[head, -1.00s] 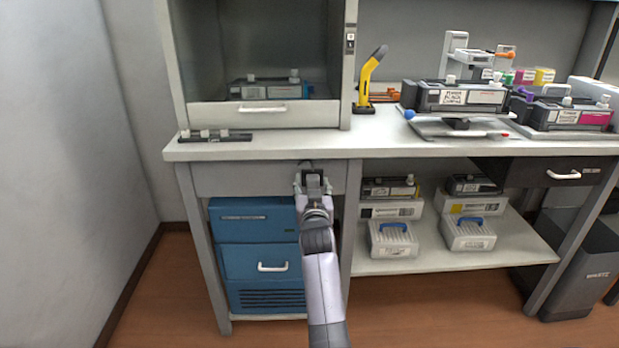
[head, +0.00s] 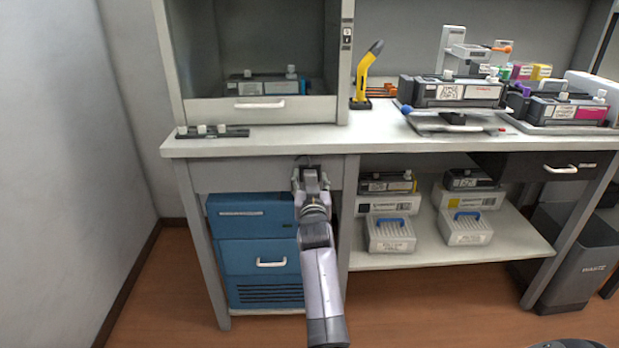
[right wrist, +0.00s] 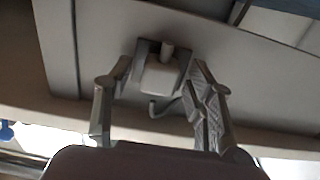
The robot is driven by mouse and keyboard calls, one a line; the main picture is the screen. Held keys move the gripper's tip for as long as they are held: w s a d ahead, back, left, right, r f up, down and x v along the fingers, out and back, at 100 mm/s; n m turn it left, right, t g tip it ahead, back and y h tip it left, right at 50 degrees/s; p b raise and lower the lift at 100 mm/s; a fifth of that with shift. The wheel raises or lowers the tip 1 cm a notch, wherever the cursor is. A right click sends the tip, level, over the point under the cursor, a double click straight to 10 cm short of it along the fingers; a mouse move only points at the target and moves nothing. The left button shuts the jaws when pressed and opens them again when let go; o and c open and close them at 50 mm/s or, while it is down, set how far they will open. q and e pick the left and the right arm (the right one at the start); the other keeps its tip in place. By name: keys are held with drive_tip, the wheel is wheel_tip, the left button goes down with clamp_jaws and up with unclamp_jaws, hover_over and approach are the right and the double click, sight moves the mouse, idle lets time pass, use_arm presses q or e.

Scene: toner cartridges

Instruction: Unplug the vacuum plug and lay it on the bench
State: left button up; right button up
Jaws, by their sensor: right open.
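In the right wrist view, a pale, blocky plug (right wrist: 162,80) sits on a darker outlet plate on the bench's front panel. A short dark cord end curls below it. My right gripper (right wrist: 161,92) is open, with one finger on each side of the plug; I cannot tell whether they touch it. In the head view, my right gripper (head: 311,174) is at the panel just under the bench top (head: 400,130) and mostly hides the plug and outlet. My left gripper is not in view.
A blue drawer unit (head: 258,238) stands under the bench, left of my arm. The lower shelf (head: 440,257) holds boxes and cartridges. On the bench top, a black strip (head: 213,132), a yellow tool (head: 367,75) and cartridges stand. The front strip at centre is clear.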

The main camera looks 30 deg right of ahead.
drive_tip(key=shift+c, duration=1.4)
drive_tip(key=c, duration=0.8)
clamp_jaws()
